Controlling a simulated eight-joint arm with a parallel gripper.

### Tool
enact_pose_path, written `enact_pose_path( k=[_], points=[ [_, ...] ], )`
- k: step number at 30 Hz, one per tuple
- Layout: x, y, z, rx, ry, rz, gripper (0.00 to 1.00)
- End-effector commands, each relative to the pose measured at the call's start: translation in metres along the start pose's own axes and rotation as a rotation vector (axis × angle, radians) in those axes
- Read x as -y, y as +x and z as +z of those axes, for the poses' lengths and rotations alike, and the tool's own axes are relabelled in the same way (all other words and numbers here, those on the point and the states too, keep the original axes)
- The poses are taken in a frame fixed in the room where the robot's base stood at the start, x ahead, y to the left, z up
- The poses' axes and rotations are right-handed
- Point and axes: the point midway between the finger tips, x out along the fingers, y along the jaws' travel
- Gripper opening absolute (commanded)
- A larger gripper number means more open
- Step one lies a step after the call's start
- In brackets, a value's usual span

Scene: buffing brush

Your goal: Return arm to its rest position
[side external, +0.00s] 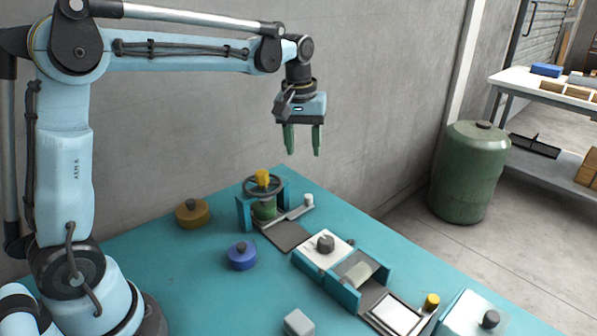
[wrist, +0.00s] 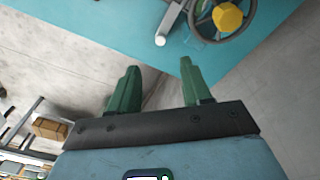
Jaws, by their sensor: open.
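My gripper (side external: 302,140) hangs in the air above the back edge of the teal table, with its two green fingers pointing down. It is open and nothing is between the fingers. In the wrist view my gripper (wrist: 155,92) shows both fingers apart, with grey wall and floor beyond them. Below and to its left in the side view stands a teal frame with a dark handwheel (side external: 262,186) and a yellow knob (side external: 262,176) on top. The handwheel also shows at the top right of the wrist view (wrist: 203,12). No buffing brush can be made out for sure.
On the teal table (side external: 190,270) are a yellow round pot (side external: 192,213), a blue round pot (side external: 241,255), a grey block (side external: 298,322) and a row of fixtures with a white plate (side external: 322,250). A concrete wall stands close behind. A green drum (side external: 468,175) stands on the floor.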

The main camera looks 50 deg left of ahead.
Motion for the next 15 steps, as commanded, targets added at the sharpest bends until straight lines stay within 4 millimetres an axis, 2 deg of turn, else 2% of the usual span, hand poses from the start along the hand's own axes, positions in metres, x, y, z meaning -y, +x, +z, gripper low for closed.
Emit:
enact_pose_path(
  k=[1, 7, 15],
  points=[
    [0.003, -0.006, 0.012, -0.026, 0.039, 0.016, 0.48],
    [0.014, -0.021, 0.051, -0.135, 0.196, 0.075, 0.48],
    [0.034, -0.019, 0.104, -0.294, 0.403, 0.138, 0.48]
  ],
)
